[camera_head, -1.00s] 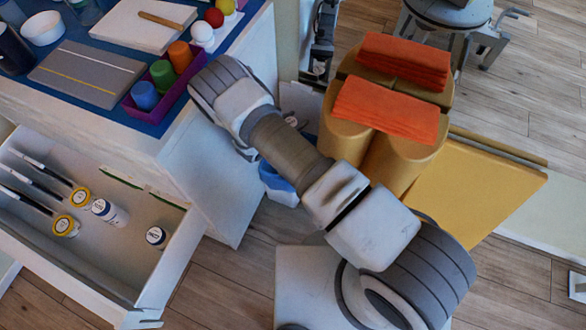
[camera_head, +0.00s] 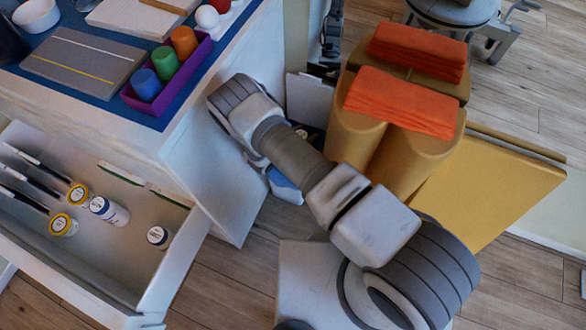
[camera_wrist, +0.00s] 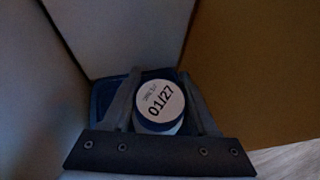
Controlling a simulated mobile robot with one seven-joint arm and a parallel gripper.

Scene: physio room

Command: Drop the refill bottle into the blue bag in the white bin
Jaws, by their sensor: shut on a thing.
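My gripper (camera_wrist: 160,118) is shut on the refill bottle (camera_wrist: 159,103), seen in the wrist view from above. Its round white cap reads 01/27, with a blue edge below it. The blue bag (camera_wrist: 103,98) shows behind and below the bottle, in shadow, so I cannot tell whether the bottle is inside its opening. In the head view, the blue bag (camera_head: 284,183) shows in part on the floor between the cabinet and the yellow-brown rolls. My arm hides most of the white bin, the gripper and the bottle there.
An open drawer (camera_head: 182,254) at left holds several labelled bottles and pens. Above it, the counter carries a purple tray (camera_head: 186,86) of coloured cups. Tan rolls (camera_head: 358,135) with orange towels (camera_head: 404,101) stand close right of my arm.

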